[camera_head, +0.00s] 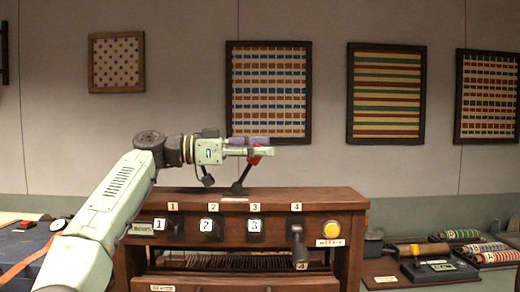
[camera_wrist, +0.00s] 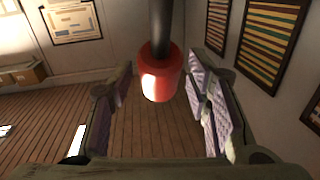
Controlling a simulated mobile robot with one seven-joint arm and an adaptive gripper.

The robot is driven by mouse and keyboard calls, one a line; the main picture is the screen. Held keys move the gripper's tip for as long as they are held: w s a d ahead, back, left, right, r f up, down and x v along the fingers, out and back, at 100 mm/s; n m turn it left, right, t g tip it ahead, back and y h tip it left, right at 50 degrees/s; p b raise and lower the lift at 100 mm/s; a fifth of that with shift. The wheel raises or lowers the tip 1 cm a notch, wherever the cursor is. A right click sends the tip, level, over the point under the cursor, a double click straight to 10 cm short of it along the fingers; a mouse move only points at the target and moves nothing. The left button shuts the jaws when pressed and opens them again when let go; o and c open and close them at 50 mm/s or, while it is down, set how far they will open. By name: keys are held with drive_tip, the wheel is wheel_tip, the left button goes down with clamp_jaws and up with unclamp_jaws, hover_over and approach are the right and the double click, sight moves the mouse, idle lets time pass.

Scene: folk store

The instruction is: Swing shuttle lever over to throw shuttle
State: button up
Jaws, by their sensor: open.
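The shuttle lever (camera_head: 242,177) is a black rod with a red knob, standing on top of the wooden console (camera_head: 330,196). In the head view it leans to the right, and its red knob (camera_head: 256,157) is partly hidden by my gripper (camera_head: 262,147). In the wrist view the red knob (camera_wrist: 161,80) lies between my two purple-padded fingers (camera_wrist: 160,95). The fingers are open, with visible gaps on both sides of the knob. The knob sits nearer the right finger.
The console front has numbered handles, the fourth (camera_head: 298,240) hanging lower than the others, and a yellow button (camera_head: 331,229). Framed textiles (camera_head: 268,92) hang on the wall behind. Spools (camera_head: 480,247) lie on the right. The air above the console's right half is clear.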

drive_tip(key=shift+c, duration=0.6)
clamp_jaws()
idle(0.4)
